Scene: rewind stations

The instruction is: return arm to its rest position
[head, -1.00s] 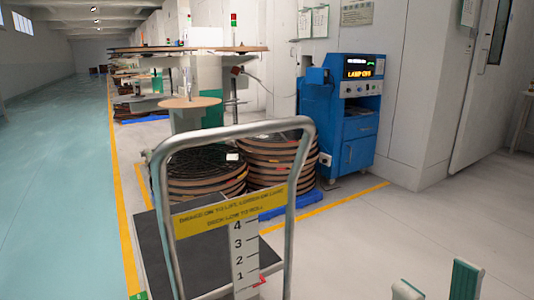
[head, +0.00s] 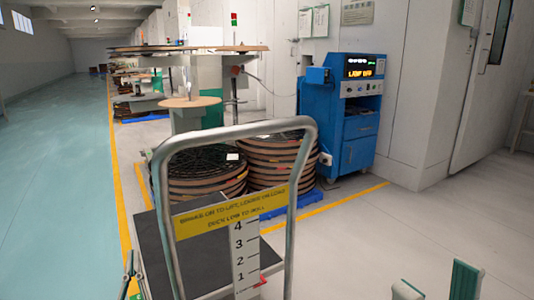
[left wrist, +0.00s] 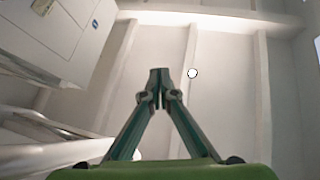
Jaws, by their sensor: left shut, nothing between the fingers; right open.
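My left gripper (head: 130,270) shows at the bottom left edge of the head view, just left of the cart's deck. In the left wrist view its two green fingers (left wrist: 160,75) meet at the tips with nothing between them, pointing toward a pale ceiling with beams. My right gripper (head: 437,284) is at the bottom right of the head view, its two green-and-white fingers apart and empty, over bare floor. The rest of both arms is out of the head view.
A cart with a grey tube handle (head: 230,131), yellow label and dark deck (head: 196,252) stands close in front. Behind it are stacks of reels (head: 278,163) and a blue cabinet (head: 357,157). Light floor is free at right, teal floor (head: 60,190) at left.

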